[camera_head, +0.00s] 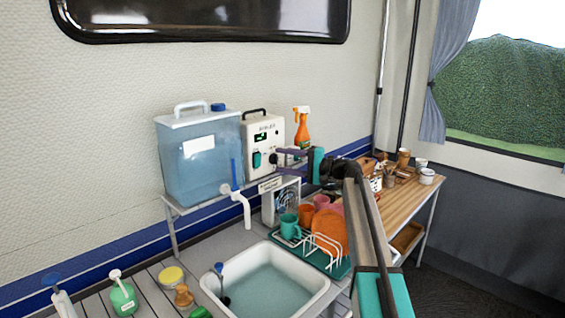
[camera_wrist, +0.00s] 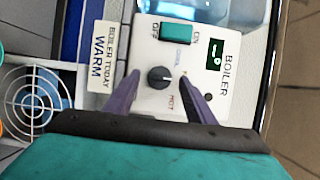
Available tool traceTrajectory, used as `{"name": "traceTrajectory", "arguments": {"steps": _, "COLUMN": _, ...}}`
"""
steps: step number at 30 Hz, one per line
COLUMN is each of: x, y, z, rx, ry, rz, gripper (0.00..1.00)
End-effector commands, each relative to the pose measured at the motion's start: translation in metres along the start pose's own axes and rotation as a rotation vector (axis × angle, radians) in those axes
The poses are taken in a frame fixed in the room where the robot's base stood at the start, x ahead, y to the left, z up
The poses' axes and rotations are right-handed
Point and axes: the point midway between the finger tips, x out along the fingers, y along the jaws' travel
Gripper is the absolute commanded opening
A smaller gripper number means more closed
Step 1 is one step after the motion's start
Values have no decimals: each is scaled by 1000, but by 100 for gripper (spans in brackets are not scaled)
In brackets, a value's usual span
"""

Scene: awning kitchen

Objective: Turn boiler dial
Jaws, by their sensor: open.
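The boiler (camera_head: 263,132) is a white box with a black handle on the shelf by the wall. Its front panel also shows, turned sideways, in the wrist view (camera_wrist: 222,88). The round dark dial (camera_wrist: 159,77) has a faint pale mark pointing right in the picture, between the lettering on either side. My gripper (camera_wrist: 160,75) is open, with one purple finger on each side of the dial. Gaps show between the fingers and the dial; contact is not visible. In the head view my gripper (camera_head: 281,160) is in front of the panel's lower right and partly hides it.
A green switch (camera_wrist: 174,34) and a lit display (camera_wrist: 214,52) are on the panel. A "boiler today warm" sign (camera_wrist: 104,56) is beside it. A blue water tank (camera_head: 200,160) stands left, an orange spray bottle (camera_head: 302,130) right. A dish rack (camera_head: 320,250) and sink (camera_head: 265,280) lie below.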

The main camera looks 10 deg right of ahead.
Motion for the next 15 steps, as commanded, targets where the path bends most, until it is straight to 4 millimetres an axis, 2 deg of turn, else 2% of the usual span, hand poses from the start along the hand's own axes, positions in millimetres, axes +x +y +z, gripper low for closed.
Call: {"name": "traceTrajectory", "arguments": {"steps": 15, "x": -77, "y": 2, "z": -1, "rx": -1, "ry": 4, "rz": -1, "gripper": 50}}
